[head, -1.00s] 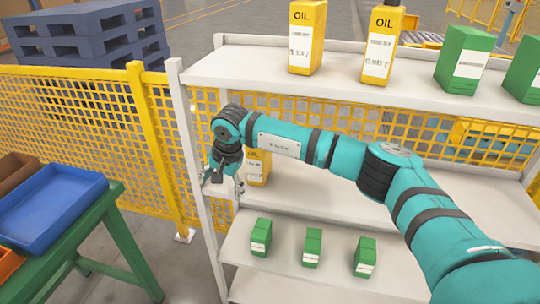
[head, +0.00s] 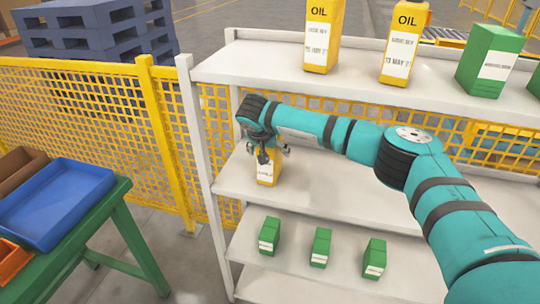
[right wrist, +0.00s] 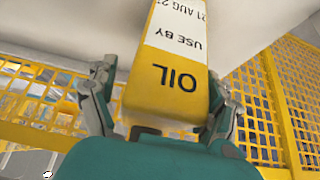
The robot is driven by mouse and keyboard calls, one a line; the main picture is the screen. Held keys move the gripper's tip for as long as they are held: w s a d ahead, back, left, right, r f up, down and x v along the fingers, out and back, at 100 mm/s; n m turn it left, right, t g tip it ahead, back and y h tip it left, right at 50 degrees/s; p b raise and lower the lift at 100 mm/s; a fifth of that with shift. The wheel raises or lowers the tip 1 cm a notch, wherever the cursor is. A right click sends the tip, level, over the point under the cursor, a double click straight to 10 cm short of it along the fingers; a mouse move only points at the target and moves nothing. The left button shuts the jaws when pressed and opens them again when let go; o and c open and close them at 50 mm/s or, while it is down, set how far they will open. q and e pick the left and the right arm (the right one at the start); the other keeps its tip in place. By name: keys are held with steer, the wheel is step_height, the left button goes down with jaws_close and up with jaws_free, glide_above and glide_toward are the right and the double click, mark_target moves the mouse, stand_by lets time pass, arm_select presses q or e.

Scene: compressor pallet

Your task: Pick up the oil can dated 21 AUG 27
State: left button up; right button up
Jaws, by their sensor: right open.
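The yellow oil can (head: 267,174) stands on the middle shelf near its left end, partly hidden by my right gripper (head: 268,150). In the right wrist view the can (right wrist: 170,70) appears upside down, with OIL on yellow and a white label reading USE BY and 21 AUG 2, the last part cut off. My right gripper (right wrist: 163,92) is open, with one finger on each side of the can's top end. Whether the fingers touch it cannot be told. My left gripper is not in view.
Two other oil cans (head: 322,38) (head: 402,45) with 13 MAY-type labels and green boxes (head: 489,62) stand on the top shelf (head: 290,77), above my arm. Small green boxes (head: 320,247) stand on the lower shelf. A blue tray (head: 55,205) lies on a green table at left.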

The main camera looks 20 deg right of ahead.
steer(key=c, duration=1.6)
steer(key=shift+w+r, duration=0.1)
jaws_close()
